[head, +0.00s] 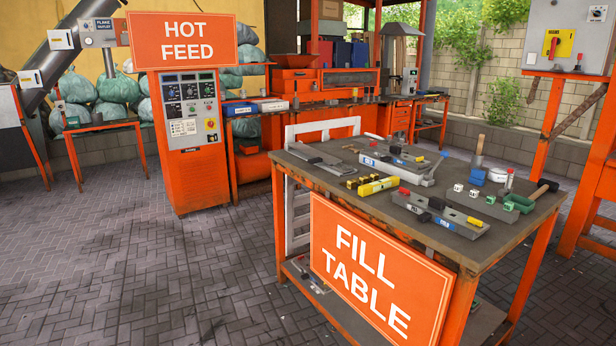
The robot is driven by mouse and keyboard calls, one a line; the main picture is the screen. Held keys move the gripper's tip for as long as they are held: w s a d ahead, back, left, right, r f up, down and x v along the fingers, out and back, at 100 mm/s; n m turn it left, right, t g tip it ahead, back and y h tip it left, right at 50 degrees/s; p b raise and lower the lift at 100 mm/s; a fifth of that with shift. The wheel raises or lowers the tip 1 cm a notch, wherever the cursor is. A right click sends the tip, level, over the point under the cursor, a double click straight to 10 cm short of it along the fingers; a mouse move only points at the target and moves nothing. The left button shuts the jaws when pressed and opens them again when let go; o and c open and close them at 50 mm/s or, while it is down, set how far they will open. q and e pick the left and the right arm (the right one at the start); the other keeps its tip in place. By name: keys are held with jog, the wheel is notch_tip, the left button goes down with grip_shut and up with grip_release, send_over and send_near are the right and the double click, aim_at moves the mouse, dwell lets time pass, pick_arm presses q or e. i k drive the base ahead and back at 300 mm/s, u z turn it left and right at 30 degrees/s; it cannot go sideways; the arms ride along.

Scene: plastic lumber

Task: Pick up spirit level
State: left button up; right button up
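A yellow bar that looks like the spirit level (378,186) lies flat near the front left edge of the fill table (465,248). Small black and yellow pieces (356,182) lie right beside its left end. Neither of my grippers shows in the head view, so their state and distance from the level cannot be seen.
Grey metal moulds (440,218) lie right of the level, and another mould (398,162) lies behind it. A brush (478,168), white cubes and green-handled tools crowd the right side. The orange hot feed cabinet (190,140) stands left. Paved floor (150,270) is clear in front.

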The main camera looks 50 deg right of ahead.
aim_at(364, 191)
jog(key=z, duration=0.1)
jog(key=i, duration=2.4)
jog(key=z, duration=0.85)
jog(key=i, duration=1.5)
jog(key=z, duration=2.2)
jog(key=i, duration=0.85)
jog(key=z, duration=0.5)
